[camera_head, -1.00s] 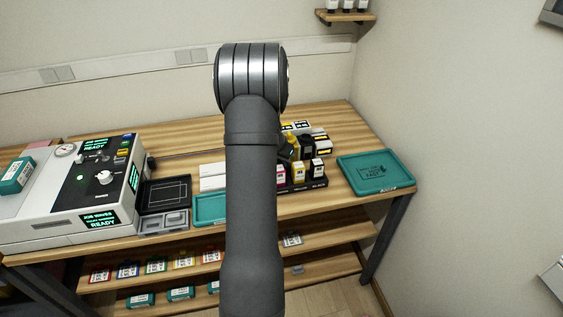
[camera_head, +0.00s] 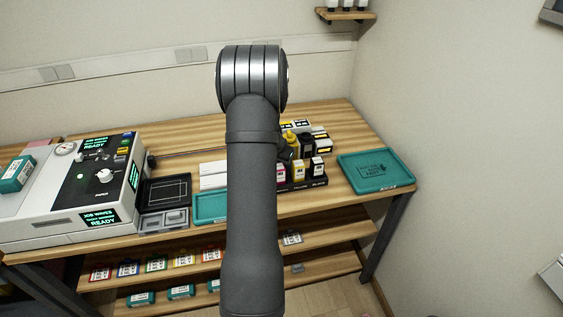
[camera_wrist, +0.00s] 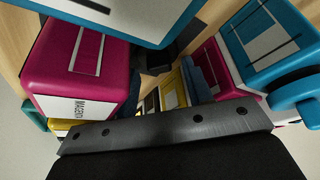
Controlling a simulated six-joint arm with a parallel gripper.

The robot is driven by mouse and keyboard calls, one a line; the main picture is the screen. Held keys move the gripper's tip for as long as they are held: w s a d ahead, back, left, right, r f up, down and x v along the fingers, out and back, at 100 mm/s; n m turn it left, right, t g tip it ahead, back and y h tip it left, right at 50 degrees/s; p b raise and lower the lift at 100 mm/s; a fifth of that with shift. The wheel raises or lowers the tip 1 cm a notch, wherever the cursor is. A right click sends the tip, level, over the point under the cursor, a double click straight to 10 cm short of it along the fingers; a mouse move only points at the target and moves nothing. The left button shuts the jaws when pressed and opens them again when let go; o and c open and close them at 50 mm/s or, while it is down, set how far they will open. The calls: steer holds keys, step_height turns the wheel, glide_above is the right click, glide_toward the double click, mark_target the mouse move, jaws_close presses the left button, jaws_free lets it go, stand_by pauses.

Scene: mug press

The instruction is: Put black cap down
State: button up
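I cannot make out the black cap for certain in either view. A small dark piece (camera_wrist: 156,60) shows between the bottles in the wrist view; I cannot tell whether it is the cap or a part of my gripper. A black bottle (camera_head: 306,149) stands beside a yellow bottle (camera_head: 290,138) at the back of the ink group in the head view. My gripper is mostly hidden behind my arm there, near these bottles. In the wrist view a dark metal bar with holes crosses the lower part; the fingertips are not clear, so its grip cannot be told.
A magenta box-like container (camera_wrist: 78,70) and cyan ones (camera_wrist: 262,45) crowd close around in the wrist view. Small ink boxes (camera_head: 317,166) stand in front. A teal tray (camera_head: 352,160) lies right. A press machine (camera_head: 60,205) stands left. Bare table (camera_head: 345,125) shows at the back right.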

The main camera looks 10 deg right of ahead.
steer(key=shift+s+f, duration=0.1)
steer(key=shift+r, duration=0.35)
steer(key=v, duration=1.2)
steer(key=shift+r, duration=0.25)
steer(key=x, duration=1.2)
steer(key=shift+f, duration=0.7)
steer(key=shift+r, duration=0.4)
